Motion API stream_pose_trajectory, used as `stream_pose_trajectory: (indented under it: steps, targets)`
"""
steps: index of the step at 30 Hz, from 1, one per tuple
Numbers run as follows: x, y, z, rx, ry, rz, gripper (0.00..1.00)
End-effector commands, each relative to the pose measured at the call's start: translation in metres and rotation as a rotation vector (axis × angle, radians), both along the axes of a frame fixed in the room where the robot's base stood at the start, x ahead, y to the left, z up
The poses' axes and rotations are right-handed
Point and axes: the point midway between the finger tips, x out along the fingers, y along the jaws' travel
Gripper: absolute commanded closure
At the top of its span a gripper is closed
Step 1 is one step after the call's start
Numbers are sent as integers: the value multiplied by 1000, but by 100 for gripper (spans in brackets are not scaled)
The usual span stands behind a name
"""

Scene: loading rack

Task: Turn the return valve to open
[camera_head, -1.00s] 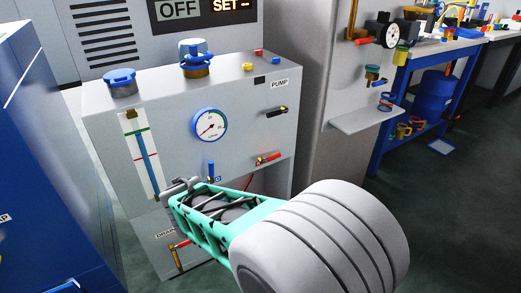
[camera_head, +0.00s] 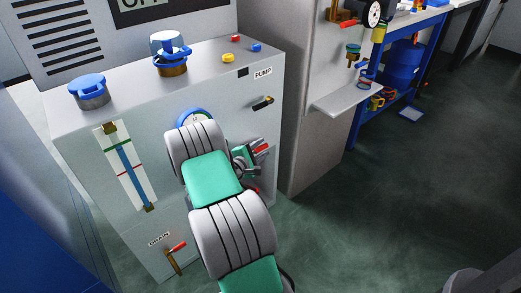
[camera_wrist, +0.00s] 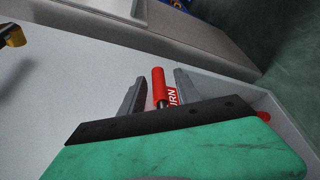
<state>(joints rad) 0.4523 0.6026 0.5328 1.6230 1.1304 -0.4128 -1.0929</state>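The return valve's red handle (camera_wrist: 159,84) stands between the two grey fingers of my gripper (camera_wrist: 160,77) in the wrist view. Gaps show on both sides of the handle, so the fingers are around it but apart from it. A red label (camera_wrist: 173,97) ending in "URN" is partly hidden behind the fingers. In the head view, my gripper (camera_head: 246,160) is at the cabinet's front face by the red handle (camera_head: 262,148), mostly hidden behind my arm.
The pump valve (camera_head: 262,103) is above on the same face. The drain valve (camera_head: 176,247) with a red handle is lower left. My arm partly covers the blue-rimmed gauge (camera_head: 194,117). A small shelf (camera_head: 343,98) juts out right of the cabinet.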

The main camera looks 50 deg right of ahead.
Motion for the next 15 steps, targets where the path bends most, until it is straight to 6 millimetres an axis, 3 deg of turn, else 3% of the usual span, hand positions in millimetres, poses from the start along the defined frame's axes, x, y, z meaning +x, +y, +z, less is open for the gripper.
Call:
stream_pose_trajectory:
  steps: [8, 15]
  targets:
    - [2, -3, 0, -1, -1, 3, 61]
    - [2, -2, 0, 0, -1, 4, 80]
